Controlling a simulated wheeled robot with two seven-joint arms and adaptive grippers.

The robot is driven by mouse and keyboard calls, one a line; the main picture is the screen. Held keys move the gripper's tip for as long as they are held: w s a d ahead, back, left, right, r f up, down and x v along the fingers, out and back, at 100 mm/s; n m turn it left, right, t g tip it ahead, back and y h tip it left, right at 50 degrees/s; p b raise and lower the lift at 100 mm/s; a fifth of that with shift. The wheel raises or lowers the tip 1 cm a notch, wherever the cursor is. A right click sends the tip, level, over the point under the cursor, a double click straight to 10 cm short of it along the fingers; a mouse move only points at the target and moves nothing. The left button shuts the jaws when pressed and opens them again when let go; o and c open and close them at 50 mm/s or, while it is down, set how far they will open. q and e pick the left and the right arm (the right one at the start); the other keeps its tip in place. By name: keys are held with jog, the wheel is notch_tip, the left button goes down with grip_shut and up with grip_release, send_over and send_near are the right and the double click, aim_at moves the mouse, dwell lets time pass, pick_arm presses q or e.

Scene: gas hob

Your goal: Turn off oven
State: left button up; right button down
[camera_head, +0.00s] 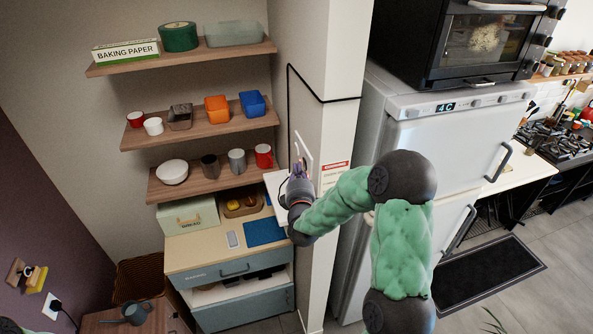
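A black oven (480,45) with a glass door and knobs along its right side stands on top of the white fridge at the upper right. A pale object shows behind its glass. My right arm, green with dark joints, reaches in from the lower right. My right gripper (299,168) is small in the view, close to a white wall plate (303,150) on the pillar, well left of the oven. I cannot tell if it touches the plate or whether its fingers are open. My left gripper is not in view.
A white fridge (440,150) stands right of the pillar. A gas hob (556,139) is at the far right. Shelves (215,130) with mugs and bowls and a blue-grey cabinet (240,310) are on the left. A dark mat (490,270) lies on open floor.

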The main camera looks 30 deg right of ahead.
jog(key=shift+d, duration=0.1)
jog(key=s+a+m+b, duration=0.1)
jog(key=s+a, duration=0.4)
jog(key=s, duration=0.6)
jog(key=shift+r+m+b, duration=0.25)
jog(key=shift+m+b, duration=0.05)
jog(key=shift+b, duration=0.05)
dwell(0.4)
jog(key=s+a+f+m+g+y+b, duration=0.15)
jog(key=a+f+b, duration=0.3)
jog(key=f, duration=0.75)
jog(key=w+a+f+m+g+y+b, duration=0.1)
jog(key=a+f+m+g+y+b, duration=0.3)
jog(key=f, duration=0.8)
jog(key=s+a+f+g+y+b, duration=0.1)
jog(key=a+f+y+b, duration=0.3)
jog(key=f, duration=0.8)
jog(key=s+a+f+m+g+y+b, duration=0.1)
jog(key=s+a+f+m+g+b, duration=0.2)
jog(key=f, duration=0.7)
jog(key=s+a+f+m+g+y+b, duration=0.1)
jog(key=s+a+f+m+g+b, duration=0.2)
jog(key=s+f+b, duration=0.4)
jog(key=s+a+f+m+g+y+b, duration=0.1)
jog(key=s+a+f+m+g+b, duration=0.2)
jog(key=s+f, duration=0.6)
jog(key=s+b+x, duration=0.1)
jog(key=b+x, duration=0.1)
jog(key=x, duration=0.4)
jog(key=shift+a, duration=0.2)
